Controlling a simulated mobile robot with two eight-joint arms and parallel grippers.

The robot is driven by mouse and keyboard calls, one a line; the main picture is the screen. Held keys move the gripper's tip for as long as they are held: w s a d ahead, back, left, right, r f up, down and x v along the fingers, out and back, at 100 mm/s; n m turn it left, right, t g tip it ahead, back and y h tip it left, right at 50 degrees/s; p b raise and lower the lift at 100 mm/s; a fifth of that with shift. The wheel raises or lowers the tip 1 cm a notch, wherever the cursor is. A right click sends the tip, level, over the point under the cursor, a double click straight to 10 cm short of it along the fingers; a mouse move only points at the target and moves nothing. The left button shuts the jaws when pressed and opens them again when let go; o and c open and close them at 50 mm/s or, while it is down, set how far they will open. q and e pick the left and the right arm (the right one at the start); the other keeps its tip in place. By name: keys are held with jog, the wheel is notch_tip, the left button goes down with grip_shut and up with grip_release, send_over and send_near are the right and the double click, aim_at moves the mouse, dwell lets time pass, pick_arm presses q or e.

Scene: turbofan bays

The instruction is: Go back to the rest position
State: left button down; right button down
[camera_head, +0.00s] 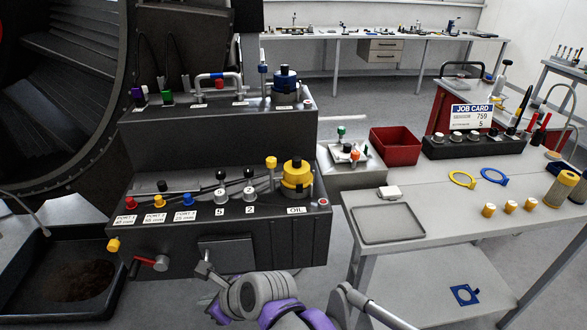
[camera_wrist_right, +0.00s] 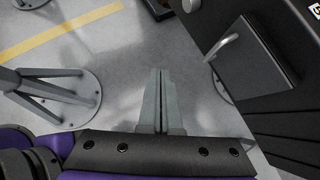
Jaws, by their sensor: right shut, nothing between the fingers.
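My right gripper (camera_head: 208,273) is in front of the dark engine-side console, low near its small front flap (camera_head: 228,251). In the right wrist view the right gripper (camera_wrist_right: 157,75) has its two grey fingers pressed together with nothing between them. The fingers point over bare floor. The flap's metal handle (camera_wrist_right: 225,45) is to their right, apart from them in that picture. My left gripper is not in view.
The console (camera_head: 255,225) has knobs, levers and a red crank handle (camera_head: 150,263) at its lower left. A black drip tray (camera_head: 28,292) stands left. A workbench (camera_head: 440,215) with a grey tray (camera_head: 388,238) stands right. A red bin (camera_head: 396,146) is behind.

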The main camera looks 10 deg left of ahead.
jog(key=w+d+n+t+h+p, duration=0.3)
jog(key=d+n, duration=0.6)
jog(key=d, duration=1.3)
jog(key=s+d+f+n+h+p, duration=0.1)
jog(key=s+d+n+h, duration=0.2)
jog(key=d+n, duration=0.3)
jog(key=s+d+f+n+h+p, duration=0.1)
jog(key=s+d+n, duration=0.4)
jog(key=d, duration=0.9)
jog(key=shift+s+d+f+n+h+p, duration=0.25)
jog(key=shift+d+n+h+p, duration=0.25)
jog(key=shift+h, duration=0.4)
jog(key=shift+a, duration=0.15)
